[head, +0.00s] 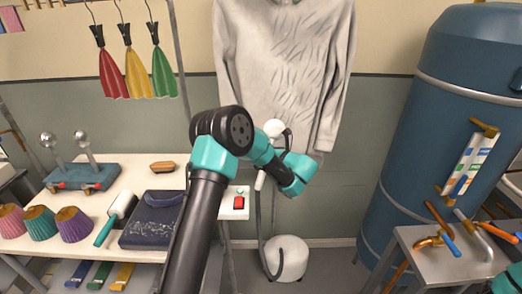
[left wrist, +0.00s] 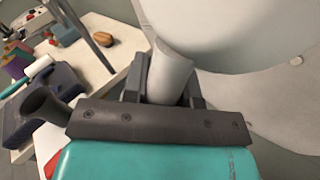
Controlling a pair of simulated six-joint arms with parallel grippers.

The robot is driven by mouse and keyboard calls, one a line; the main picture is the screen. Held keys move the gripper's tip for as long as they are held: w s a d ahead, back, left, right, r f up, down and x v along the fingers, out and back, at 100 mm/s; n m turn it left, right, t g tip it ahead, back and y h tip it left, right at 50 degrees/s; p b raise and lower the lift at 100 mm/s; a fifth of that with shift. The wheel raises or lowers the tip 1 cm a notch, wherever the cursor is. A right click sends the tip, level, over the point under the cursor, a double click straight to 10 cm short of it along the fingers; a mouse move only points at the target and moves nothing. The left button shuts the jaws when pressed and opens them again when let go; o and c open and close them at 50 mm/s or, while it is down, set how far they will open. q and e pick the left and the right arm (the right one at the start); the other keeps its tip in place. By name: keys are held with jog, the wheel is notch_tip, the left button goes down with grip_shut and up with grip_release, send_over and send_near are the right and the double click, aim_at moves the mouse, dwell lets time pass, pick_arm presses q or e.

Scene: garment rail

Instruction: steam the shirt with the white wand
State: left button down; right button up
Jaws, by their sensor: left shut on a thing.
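The grey, wrinkled shirt (head: 285,60) hangs at the top middle of the head view, with many dark crease marks on its front. The white wand has a round head (head: 273,128) that shows in front of the shirt's lower part; I cannot tell whether it touches the cloth. In the left wrist view the white wand (left wrist: 172,72) stands between the fingers of my left gripper (left wrist: 165,92), which is shut on it. Pale shirt cloth (left wrist: 265,95) with a button fills the right of that view. In the head view my left arm partly hides wand and gripper.
A white steamer base (head: 288,258) stands on the floor, with a dark hose rising from it. A blue tank (head: 440,130) stands at right.

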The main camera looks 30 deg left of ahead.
pick_arm(q)
jog(key=shift+w+d+r, duration=0.1)
jog(key=shift+w+d, duration=0.2)
jog(key=shift+d, duration=0.3)
jog(key=shift+w+d, duration=0.35)
jog(key=shift+d, duration=0.25)
jog(key=shift+w+d+r, duration=0.1)
jog(key=shift+w+d, duration=0.2)
jog(key=shift+d, duration=0.3)
